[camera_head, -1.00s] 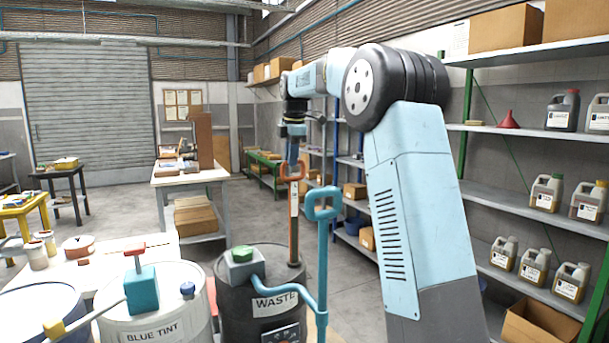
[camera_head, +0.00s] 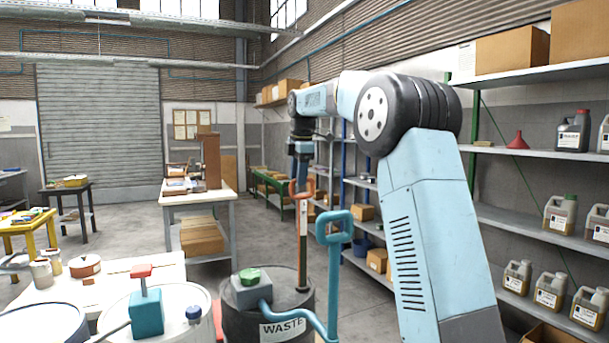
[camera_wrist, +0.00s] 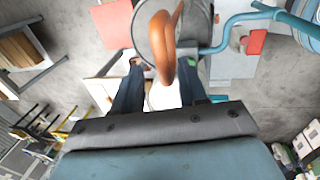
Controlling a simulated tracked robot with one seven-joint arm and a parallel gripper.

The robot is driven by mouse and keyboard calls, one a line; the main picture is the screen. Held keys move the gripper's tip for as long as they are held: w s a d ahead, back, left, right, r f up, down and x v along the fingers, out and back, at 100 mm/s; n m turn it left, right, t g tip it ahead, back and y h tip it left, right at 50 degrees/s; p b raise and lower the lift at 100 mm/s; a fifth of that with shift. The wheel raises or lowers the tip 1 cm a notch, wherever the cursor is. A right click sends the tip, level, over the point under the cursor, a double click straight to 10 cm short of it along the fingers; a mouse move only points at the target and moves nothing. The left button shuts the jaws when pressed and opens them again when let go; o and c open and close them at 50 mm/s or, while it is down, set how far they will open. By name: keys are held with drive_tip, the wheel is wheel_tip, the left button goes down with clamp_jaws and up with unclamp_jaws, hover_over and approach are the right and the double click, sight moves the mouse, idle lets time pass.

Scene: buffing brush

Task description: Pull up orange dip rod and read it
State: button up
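The orange dip rod (camera_head: 303,235) stands upright in the black WASTE drum (camera_head: 240,322), with a pale strip along its upper part. Its orange loop handle (camera_head: 294,190) is at the top; the wrist view shows it large (camera_wrist: 160,40). My gripper (camera_head: 302,172) points down at the handle, and its lower end overlaps the loop in the head view. In the wrist view my gripper's dark fingers (camera_wrist: 160,72) are spread, one on each side of the handle, with gaps showing. I cannot tell whether either touches it. No reading on the rod is legible.
A grey box with a green knob (camera_head: 251,290) sits on the drum's left. A white drum with a teal block (camera_head: 147,314) is further left. Shelves with jugs (camera_head: 540,240) line the right.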

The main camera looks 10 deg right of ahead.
wheel_tip(320, 180, up, 13)
drive_tip(key=s, duration=0.2)
drive_tip(key=shift+s+d+r, duration=0.2)
drive_tip(key=shift+s+d, duration=0.1)
drive_tip(key=shift+s, duration=0.1)
idle(0.5)
drive_tip(key=s+f+m+t, duration=0.1)
drive_tip(key=s+f+m, duration=0.3)
drive_tip(key=s, duration=0.7)
drive_tip(key=s+f+m+t, duration=0.1)
drive_tip(key=s+m, duration=0.5)
drive_tip(key=s, duration=0.4)
drive_tip(key=s+d+f+m+t, duration=0.1)
drive_tip(key=s+d+f+m, duration=0.2)
drive_tip(key=s+f+m, duration=0.7)
drive_tip(key=s+f, duration=1.1)
drive_tip(key=s, duration=0.2)
drive_tip(key=shift+f, duration=0.2)
